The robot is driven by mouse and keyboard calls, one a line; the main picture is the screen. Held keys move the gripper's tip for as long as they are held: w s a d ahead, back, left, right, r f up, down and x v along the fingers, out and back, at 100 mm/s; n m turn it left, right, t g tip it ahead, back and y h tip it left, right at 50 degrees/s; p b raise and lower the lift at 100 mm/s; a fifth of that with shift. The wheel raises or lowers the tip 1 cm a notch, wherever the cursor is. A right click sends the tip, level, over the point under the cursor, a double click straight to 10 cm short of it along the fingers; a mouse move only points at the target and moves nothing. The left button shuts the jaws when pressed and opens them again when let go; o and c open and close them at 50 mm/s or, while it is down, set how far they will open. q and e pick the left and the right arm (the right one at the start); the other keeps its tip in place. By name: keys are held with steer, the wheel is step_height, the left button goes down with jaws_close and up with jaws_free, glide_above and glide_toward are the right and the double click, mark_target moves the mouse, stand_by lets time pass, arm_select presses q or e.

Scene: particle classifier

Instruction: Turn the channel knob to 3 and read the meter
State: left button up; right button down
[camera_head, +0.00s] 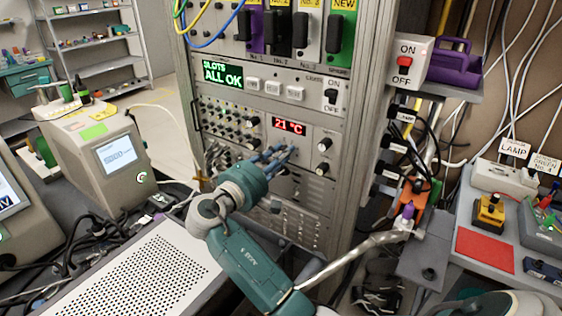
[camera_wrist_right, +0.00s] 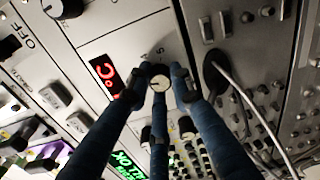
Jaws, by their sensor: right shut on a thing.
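The channel knob (camera_wrist_right: 160,84) is a small round knob with a pale face and a dark pointer line, in the middle of the right wrist view. My right gripper (camera_head: 283,153) is at the rack panel just below the red meter display (camera_head: 290,126), which reads 21 °C. In the right wrist view its blue fingers (camera_wrist_right: 160,90) are closed around the knob. Small marks stand around the knob, but I cannot read its setting. In the head view the fingers hide the knob. In the right wrist view the display (camera_wrist_right: 105,75) is partly visible.
Two more knobs (camera_head: 323,156) sit right of the display. A green screen (camera_head: 223,74) above reads SLOTS ALL OK, with an ON/OFF switch (camera_head: 332,97) to its right. A patch panel (camera_head: 228,125) with cables lies left. A perforated grey box (camera_head: 145,270) stands in front.

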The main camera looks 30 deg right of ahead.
steer(key=shift+f+m, duration=0.1)
steer(key=shift+m, duration=0.3)
steer(key=c, duration=1.5)
jaws_free()
steer(key=shift+c, duration=0.2)
steer(key=v, duration=0.7)
steer(key=shift+a, duration=0.3)
steer(key=shift+s, duration=0.15)
